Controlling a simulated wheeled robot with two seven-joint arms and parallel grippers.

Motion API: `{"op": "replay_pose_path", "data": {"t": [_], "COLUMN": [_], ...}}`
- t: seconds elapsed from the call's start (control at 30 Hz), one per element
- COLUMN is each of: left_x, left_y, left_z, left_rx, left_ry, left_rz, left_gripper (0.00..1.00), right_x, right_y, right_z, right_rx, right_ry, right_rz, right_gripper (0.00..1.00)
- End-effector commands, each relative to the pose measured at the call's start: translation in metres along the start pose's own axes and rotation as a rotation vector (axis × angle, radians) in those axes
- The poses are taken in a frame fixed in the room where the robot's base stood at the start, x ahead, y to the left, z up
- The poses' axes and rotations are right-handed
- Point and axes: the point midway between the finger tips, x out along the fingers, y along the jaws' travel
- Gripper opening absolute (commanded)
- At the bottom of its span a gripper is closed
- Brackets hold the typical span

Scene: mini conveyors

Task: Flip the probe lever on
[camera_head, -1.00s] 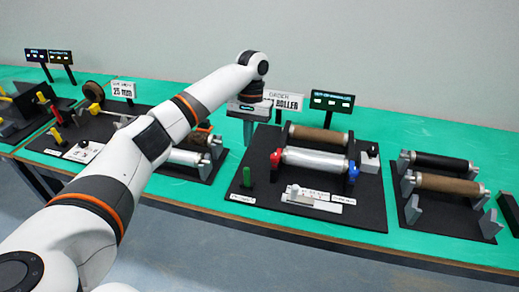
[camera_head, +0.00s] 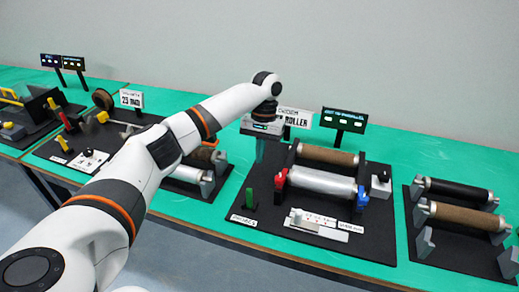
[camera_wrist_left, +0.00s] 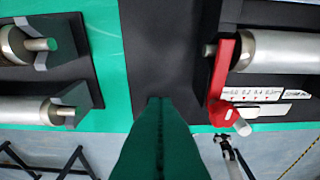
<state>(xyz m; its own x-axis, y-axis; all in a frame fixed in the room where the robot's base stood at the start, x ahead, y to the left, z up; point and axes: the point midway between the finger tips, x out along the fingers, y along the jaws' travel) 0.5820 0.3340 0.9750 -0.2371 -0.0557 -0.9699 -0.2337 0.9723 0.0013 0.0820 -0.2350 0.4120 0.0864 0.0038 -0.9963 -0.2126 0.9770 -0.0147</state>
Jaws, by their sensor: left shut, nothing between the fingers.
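A short upright green lever (camera_head: 249,197) stands at the front left corner of the black roller board (camera_head: 335,238), behind a small white label that I cannot read for certain; I cannot confirm it is the probe lever. My left gripper (camera_head: 262,158) is shut and empty, pointing down above the board's left part, behind the green lever in the head view. In the left wrist view its closed fingers (camera_wrist_left: 160,100) look green and point at the board, left of a red lever (camera_wrist_left: 221,75). The green lever is not distinguishable there. My right gripper is out of view.
The red lever (camera_head: 281,180) and a blue one (camera_head: 362,197) flank a silver roller (camera_head: 322,183). A brown roller (camera_head: 328,156) lies behind. A sign (camera_head: 297,118) and dark display (camera_head: 343,120) stand at the back. Another roller board (camera_head: 460,250) lies right.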

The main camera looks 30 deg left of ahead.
Motion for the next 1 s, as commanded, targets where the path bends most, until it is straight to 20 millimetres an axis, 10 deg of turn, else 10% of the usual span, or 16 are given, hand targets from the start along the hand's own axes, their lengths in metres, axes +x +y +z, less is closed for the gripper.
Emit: {"op": "replay_pose_path", "data": {"t": [0.27, 1.0], "left_x": [0.062, 0.071], "left_y": [0.001, 0.0], "left_z": [-0.002, -0.039], "left_rx": [0.0, 0.0], "left_ry": [0.004, 0.0], "left_rz": [0.002, 0.0], "left_gripper": [0.0, 0.0], "right_x": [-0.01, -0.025], "right_y": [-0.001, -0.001], "right_z": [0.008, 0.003], "right_rx": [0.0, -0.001], "right_ry": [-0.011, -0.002], "right_rz": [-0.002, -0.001], "right_gripper": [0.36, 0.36]}}
